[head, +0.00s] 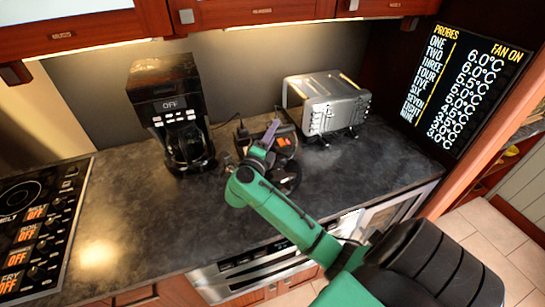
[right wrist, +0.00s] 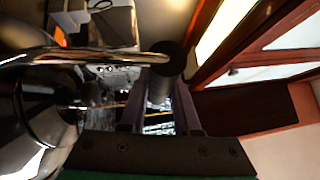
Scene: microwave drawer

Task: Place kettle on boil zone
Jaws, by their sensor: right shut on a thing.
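The kettle's shiny metal body (right wrist: 30,110) fills the left of the right wrist view, with its metal bar ending in a black cylindrical grip. My right gripper (right wrist: 158,105) is shut on that black grip. In the head view, the right gripper's purple fingers (head: 268,140) are over the counter between the coffee maker and the toaster. The kettle (head: 289,179) shows there as a dark round shape, partly hidden by my arm. My left gripper is out of view.
A black coffee maker (head: 168,110) stands between the cooktop and my gripper. A metal toaster (head: 326,105) stands to the right. A dark appliance with a red light (head: 285,141) sits behind the kettle. The counter (head: 160,220) is clear at front left. Red cabinets (head: 250,12) hang above.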

